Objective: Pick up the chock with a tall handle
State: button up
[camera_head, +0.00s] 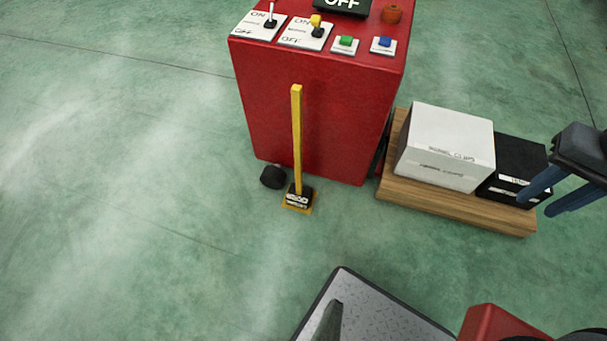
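The chock (298,199) is a small black block with pale lettering and yellow edging at its foot. It sits on the green floor in front of the red cabinet. Its tall yellow handle (297,135) rises upright in front of the cabinet's face. My gripper (536,205) is at the right edge, well to the right of the chock. Its two blue fingers are apart, with nothing seen between them. They overlap the right end of the wooden base in the picture; I cannot tell their height.
The red cabinet (315,115) carries switches and buttons on top. A black wheel (273,177) is just left of the chock. A wooden base (450,208) holds a white box (445,145) and a black box (512,165), between chock and gripper. Floor at left is clear.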

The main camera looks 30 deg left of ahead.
aim_at(298, 195)
jog(key=u, duration=0.7)
jog(key=i, duration=0.7)
jog(key=u, duration=1.1)
jog(key=i, duration=0.45)
jog(key=z, duration=1.05)
jog(key=k, duration=1.2)
jog(key=u, duration=1.45)
jog(key=i, duration=0.9)
jog(key=z, duration=0.05)
